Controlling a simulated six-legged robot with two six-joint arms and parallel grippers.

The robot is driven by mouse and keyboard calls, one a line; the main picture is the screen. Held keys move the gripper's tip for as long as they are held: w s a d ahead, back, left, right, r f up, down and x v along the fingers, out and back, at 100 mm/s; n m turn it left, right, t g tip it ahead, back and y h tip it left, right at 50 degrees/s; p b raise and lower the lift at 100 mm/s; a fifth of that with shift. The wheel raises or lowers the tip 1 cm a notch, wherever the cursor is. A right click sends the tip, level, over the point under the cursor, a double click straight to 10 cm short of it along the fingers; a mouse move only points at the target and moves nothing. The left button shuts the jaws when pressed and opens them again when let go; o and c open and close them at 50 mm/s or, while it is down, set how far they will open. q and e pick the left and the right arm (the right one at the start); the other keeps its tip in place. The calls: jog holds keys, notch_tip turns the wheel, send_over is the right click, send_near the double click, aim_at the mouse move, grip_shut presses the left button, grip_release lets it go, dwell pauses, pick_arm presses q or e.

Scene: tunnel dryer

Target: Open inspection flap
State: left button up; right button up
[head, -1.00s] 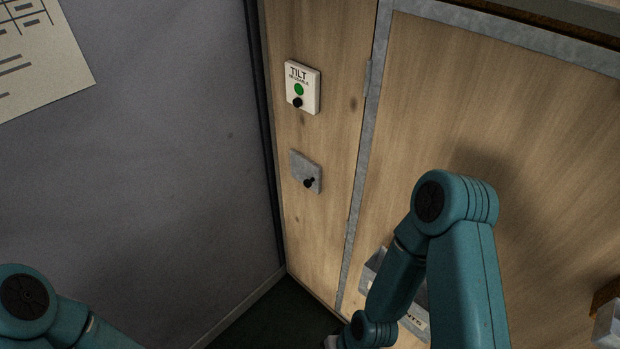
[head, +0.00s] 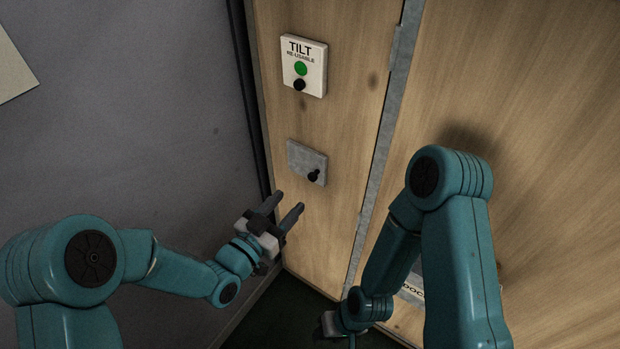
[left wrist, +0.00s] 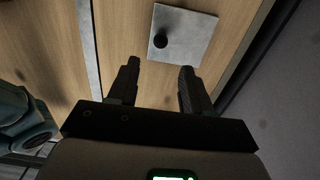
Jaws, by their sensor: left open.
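The inspection flap (head: 307,162) is a small grey metal plate on the wooden panel, with a black knob (head: 314,175) near its lower right corner. It lies flat against the wood. In the left wrist view the flap (left wrist: 190,38) and its knob (left wrist: 161,41) show just beyond the fingertips. My left gripper (head: 288,203) is open and empty, below and slightly left of the knob, apart from it. It also shows in the left wrist view (left wrist: 159,72). My right gripper (head: 332,325) is low at the bottom, mostly hidden by its own arm; its jaws cannot be made out.
A white TILT indicator (head: 304,66) with a green dot and black knob sits above the flap. A metal strip (head: 385,130) with a hinge runs down the right of the wooden panel. A grey wall (head: 130,120) stands at left. A labelled box (head: 412,290) is partly hidden behind my right arm.

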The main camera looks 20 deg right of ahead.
aim_at(311, 178)
pick_arm(q)
jog(key=p+x, duration=0.1)
jog(key=x, duration=0.8)
jog(key=shift+w+d+f, duration=0.1)
jog(key=shift+d, duration=0.05)
jog(key=shift+c, duration=0.3)
grip_shut()
